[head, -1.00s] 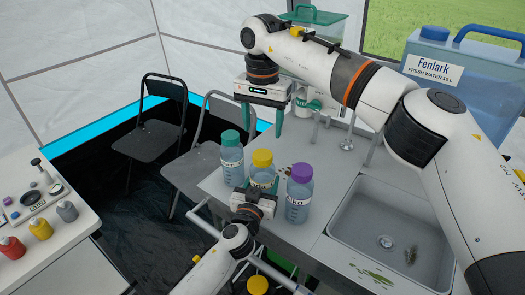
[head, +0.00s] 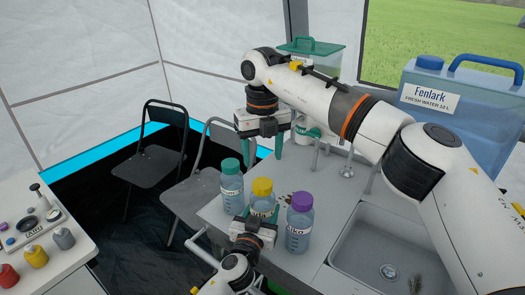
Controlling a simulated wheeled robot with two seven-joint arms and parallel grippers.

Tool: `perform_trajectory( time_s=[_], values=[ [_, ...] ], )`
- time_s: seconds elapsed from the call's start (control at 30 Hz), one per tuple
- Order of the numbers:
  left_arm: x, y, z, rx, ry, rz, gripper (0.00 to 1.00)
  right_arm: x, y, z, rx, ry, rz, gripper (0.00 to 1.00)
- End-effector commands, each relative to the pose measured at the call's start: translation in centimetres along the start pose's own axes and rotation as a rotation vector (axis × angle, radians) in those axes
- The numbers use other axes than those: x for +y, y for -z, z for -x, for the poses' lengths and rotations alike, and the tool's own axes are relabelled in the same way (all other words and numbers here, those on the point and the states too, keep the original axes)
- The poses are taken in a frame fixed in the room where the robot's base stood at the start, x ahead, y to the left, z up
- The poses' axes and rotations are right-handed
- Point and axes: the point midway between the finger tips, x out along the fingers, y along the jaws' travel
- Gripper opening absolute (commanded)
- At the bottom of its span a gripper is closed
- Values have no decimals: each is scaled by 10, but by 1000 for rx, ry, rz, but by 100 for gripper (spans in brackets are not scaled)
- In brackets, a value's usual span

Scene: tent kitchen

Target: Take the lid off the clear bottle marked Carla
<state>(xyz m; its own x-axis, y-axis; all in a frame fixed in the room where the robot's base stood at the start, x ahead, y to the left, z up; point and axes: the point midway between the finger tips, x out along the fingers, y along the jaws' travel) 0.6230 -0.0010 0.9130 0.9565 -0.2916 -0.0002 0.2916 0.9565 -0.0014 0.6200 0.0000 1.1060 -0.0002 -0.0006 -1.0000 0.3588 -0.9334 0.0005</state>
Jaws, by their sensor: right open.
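Three clear bottles stand in a row on the counter: a teal-lidded bottle (head: 232,190), a yellow-lidded bottle (head: 262,203) and a purple-lidded bottle (head: 299,228). The purple-lidded one's label seems to read Eiko. The other names are too small or covered to read, so I cannot tell which is Carla's. My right gripper (head: 262,156) is open and empty, fingers pointing down, above and behind the yellow lid (head: 262,186). My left gripper (head: 256,220) is low in front of the yellow-lidded bottle, against or close to its body. Its fingertips are not clear. All three lids are on.
A sink (head: 385,250) is set into the counter at right, with taps behind it. A blue Fenlark water container (head: 465,100) stands at the back right. Folding chairs (head: 205,185) stand behind the bottles. A side table (head: 45,265) with small coloured bottles is at left.

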Motion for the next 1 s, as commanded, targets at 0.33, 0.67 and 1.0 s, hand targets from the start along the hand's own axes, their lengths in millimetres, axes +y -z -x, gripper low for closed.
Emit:
perform_trajectory(
  time_s=[0.33,0.67,1.0],
  values=[
    [0,0,0,0,0,0,0,0,0,0,0,1,-852,62],
    [0,0,0,0,0,0,0,0,0,0,0,0,-1651,62],
    [0,0,0,1,0,0,0,0,0,0,-1,0,-2132,62]
  ],
)
